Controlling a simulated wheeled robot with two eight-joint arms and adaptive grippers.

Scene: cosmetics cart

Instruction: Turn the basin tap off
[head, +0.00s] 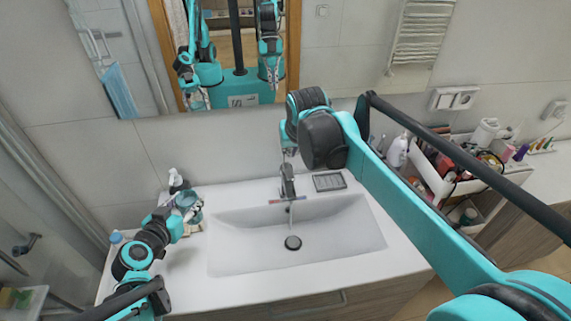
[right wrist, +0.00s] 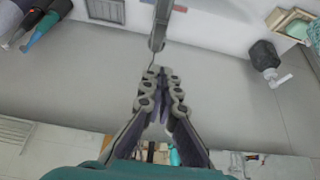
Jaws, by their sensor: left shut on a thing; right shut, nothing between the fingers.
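The grey metal basin tap (head: 287,183) stands at the back of the white basin (head: 235,243). A thin pale streak, possibly running water, shows below its spout above the dark drain. My right gripper (head: 289,153) is shut and empty, just behind and above the tap. In the right wrist view its closed fingertips (right wrist: 161,72) are close to the tap (right wrist: 158,28); I cannot tell whether they touch. My left gripper (head: 186,211) is at the counter left of the basin, shut on a translucent greenish cup-like thing (head: 189,199), partly hidden by the fingers.
A grey tray (head: 329,182) lies right of the tap. A cart with cosmetics (head: 470,165) stands at the right, partly behind my right arm. The mirror (head: 235,50) hangs on the wall behind.

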